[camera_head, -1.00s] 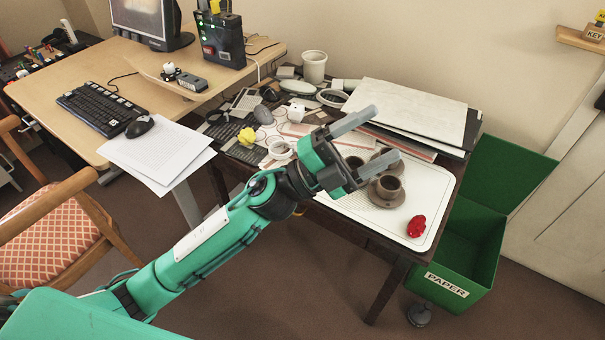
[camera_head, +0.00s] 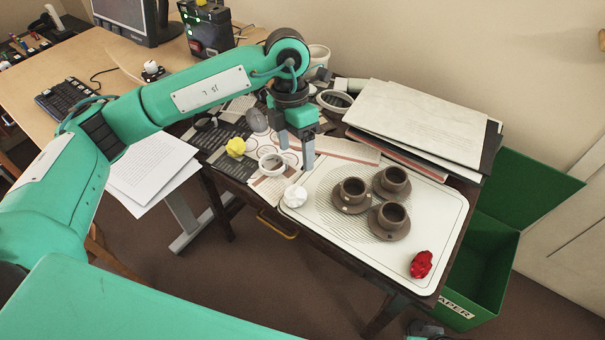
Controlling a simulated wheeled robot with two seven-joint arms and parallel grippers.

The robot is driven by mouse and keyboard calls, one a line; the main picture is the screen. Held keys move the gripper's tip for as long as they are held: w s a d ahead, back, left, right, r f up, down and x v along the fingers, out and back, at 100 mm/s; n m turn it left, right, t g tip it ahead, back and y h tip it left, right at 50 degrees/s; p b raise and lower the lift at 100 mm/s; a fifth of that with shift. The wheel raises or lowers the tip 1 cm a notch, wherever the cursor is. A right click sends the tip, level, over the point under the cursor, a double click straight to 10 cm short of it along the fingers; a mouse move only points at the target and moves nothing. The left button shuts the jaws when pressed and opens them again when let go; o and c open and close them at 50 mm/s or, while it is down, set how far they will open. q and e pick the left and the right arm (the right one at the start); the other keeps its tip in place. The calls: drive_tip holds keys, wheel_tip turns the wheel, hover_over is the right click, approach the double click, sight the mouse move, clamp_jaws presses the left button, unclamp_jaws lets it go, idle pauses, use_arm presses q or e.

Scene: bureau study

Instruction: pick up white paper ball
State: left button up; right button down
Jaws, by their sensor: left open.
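The white paper ball (camera_head: 295,196) lies at the left edge of the white tray (camera_head: 440,253) on the dark table. My left gripper (camera_head: 296,158) points down just above and behind the ball, with its two grey fingers apart and nothing between them. The fingers look close to the ball but apart from it. My right gripper is not in view.
Brown cups on saucers (camera_head: 352,193) and a red paper ball (camera_head: 421,264) are on the tray. A paper stack (camera_head: 420,120) lies behind; a green bin (camera_head: 487,262) stands right.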

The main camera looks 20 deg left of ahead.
use_arm(q)
drive_tip(key=w+a, duration=0.1)
hover_over(294, 188)
drive_tip(key=shift+y, duration=0.3)
drive_tip(key=f, duration=0.7)
drive_tip(key=shift+w+a+f, duration=0.1)
drive_tip(key=shift+w+a, duration=0.3)
drive_tip(key=shift+s+d+f, duration=0.15)
drive_tip(key=shift+f, duration=0.8)
drive_tip(key=shift+s+d+f, duration=0.15)
drive_tip(key=shift+s+f, duration=0.05)
drive_tip(key=shift+f, duration=0.7)
drive_tip(key=shift+s+d+f, duration=0.15)
drive_tip(key=shift+f, duration=0.8)
drive_tip(key=c, duration=1.1)
